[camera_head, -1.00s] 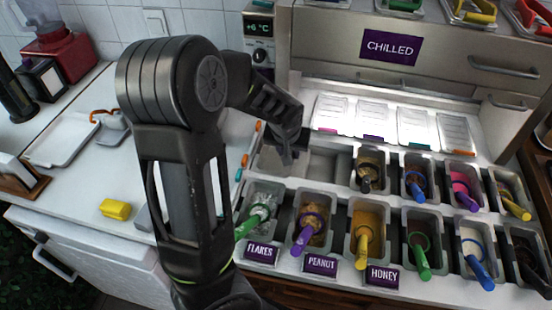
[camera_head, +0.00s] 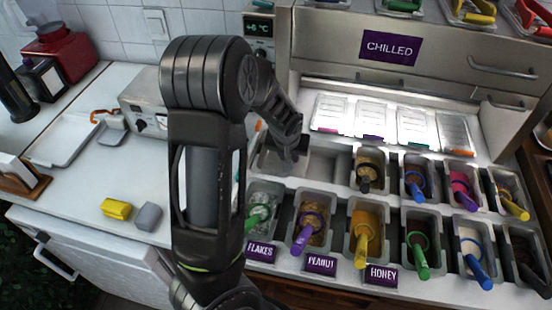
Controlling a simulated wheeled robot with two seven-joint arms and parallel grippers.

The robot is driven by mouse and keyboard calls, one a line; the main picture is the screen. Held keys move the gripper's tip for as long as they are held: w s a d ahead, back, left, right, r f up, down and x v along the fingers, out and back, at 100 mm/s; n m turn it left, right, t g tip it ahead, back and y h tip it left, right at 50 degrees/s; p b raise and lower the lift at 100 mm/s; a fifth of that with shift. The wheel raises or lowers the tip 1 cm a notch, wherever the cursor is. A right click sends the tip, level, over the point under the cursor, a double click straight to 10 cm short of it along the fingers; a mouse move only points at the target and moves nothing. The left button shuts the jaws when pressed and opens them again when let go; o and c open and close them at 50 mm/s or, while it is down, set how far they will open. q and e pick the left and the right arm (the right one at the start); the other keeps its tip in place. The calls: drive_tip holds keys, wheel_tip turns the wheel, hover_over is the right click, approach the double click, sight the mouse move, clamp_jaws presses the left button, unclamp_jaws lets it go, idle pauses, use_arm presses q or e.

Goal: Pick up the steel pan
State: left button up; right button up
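A steel pan (camera_head: 313,163) with no visible contents sits in the left part of the back row of the topping counter. My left arm reaches across from the front. Its gripper (camera_head: 287,160) points down at the left part of this empty pan. The fingertips are small and dark, so their gap and any contact with the pan are unclear. My forearm hides part of the counter to the left of the pan. My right gripper is not in view.
Filled pans with coloured-handled utensils stand right of and in front of the empty one. Label signs, such as the peanut sign (camera_head: 320,265), line the front. A yellow sponge (camera_head: 116,209), grey block (camera_head: 148,216) and white tray (camera_head: 62,140) lie on the left worktop.

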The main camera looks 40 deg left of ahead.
use_arm(q)
clamp_jaws()
idle(1.2)
